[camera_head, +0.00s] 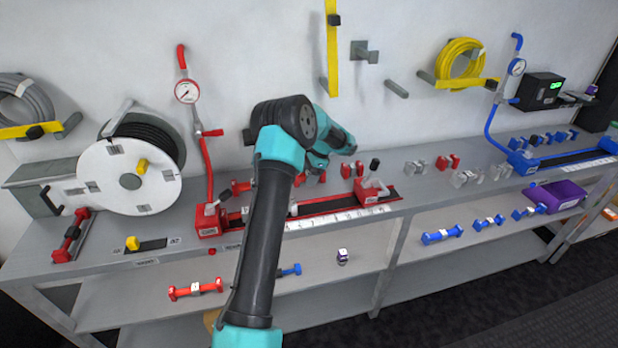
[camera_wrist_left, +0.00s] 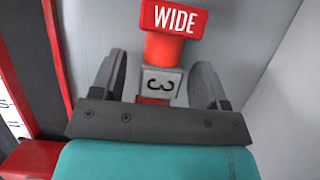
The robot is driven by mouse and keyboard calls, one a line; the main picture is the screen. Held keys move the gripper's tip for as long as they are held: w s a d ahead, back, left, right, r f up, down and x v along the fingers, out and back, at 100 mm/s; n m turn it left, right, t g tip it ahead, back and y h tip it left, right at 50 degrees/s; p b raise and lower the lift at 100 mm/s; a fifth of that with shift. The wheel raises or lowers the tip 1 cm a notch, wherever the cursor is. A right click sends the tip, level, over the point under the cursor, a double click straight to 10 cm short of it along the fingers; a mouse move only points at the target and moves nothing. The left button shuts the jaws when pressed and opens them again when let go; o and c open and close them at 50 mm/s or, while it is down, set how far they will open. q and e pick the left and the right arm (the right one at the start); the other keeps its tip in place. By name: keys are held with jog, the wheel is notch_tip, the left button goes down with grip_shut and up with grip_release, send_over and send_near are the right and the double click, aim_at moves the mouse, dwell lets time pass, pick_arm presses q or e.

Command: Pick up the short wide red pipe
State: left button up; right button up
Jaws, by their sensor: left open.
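A red pipe (camera_wrist_left: 165,45) marked WIDE lies on the grey bench in the left wrist view. A light label with a 3 is on its nearer part. My left gripper (camera_wrist_left: 160,66) is open, with one finger on each side of the pipe and visible gaps between. In the head view my left gripper (camera_head: 318,158) is low over the bench, behind the red tray. A red part (camera_head: 312,178) shows just below it; most of it is hidden by the gripper and arm. My right gripper is in neither view.
The long red tray (camera_head: 330,205) with a ruler edge lies in front of the gripper. More red and grey fittings (camera_head: 352,170) stand to the right. A hose reel (camera_head: 130,178) is at left. A red gauge pipe (camera_head: 205,150) rises behind the tray's left end.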

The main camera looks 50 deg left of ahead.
pick_arm(q)
jog(key=c, duration=1.1)
jog(key=shift+r, duration=0.1)
jog(key=shift+s+d+r, duration=0.1)
jog(key=shift+d+r, duration=0.15)
jog(key=shift+r, duration=0.2)
notch_tip(320, 180, up, 6)
jog(key=shift+r, duration=0.1)
jog(key=s+d, duration=0.3)
jog(key=d, duration=0.2)
jog(key=s+d, duration=0.3)
jog(key=d, duration=0.3)
jog(key=s+d, duration=0.3)
jog(key=d, duration=0.3)
jog(key=shift+s+d, duration=0.1)
jog(key=shift+s+d+r, duration=0.35)
jog(key=shift+d+r, duration=0.3)
jog(key=shift+r, duration=0.2)
jog(key=shift+s+d+r, duration=0.35)
jog(key=shift+d+r, duration=0.3)
jog(key=shift+r, duration=0.2)
